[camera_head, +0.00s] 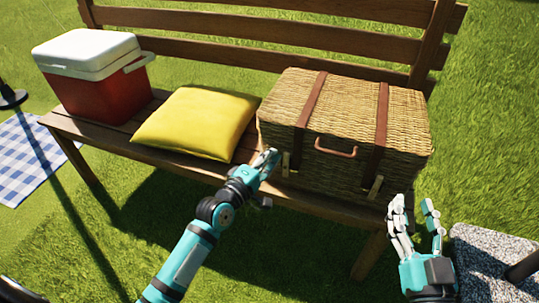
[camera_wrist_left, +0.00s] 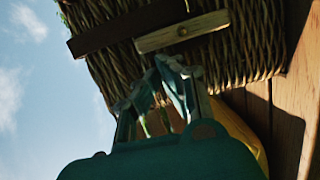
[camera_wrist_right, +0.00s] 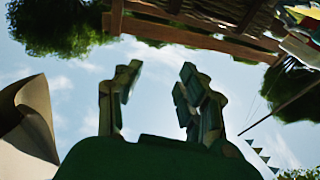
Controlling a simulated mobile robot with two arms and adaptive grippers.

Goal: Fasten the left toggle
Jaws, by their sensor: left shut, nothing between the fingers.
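A closed wicker basket (camera_head: 345,120) with two brown leather straps and a brown handle (camera_head: 335,149) sits on the bench. The left toggle (camera_head: 285,164) is a small wooden bar at the lower end of the left strap. The right toggle (camera_head: 375,187) hangs at the right strap. My right gripper (camera_head: 414,205) is open and empty.
A yellow cushion (camera_head: 196,122) lies left of the basket on the wooden bench (camera_head: 180,165). A red cooler with a white lid (camera_head: 95,75) stands at the bench's left end. A grey speckled block (camera_head: 485,265) is at the lower right.

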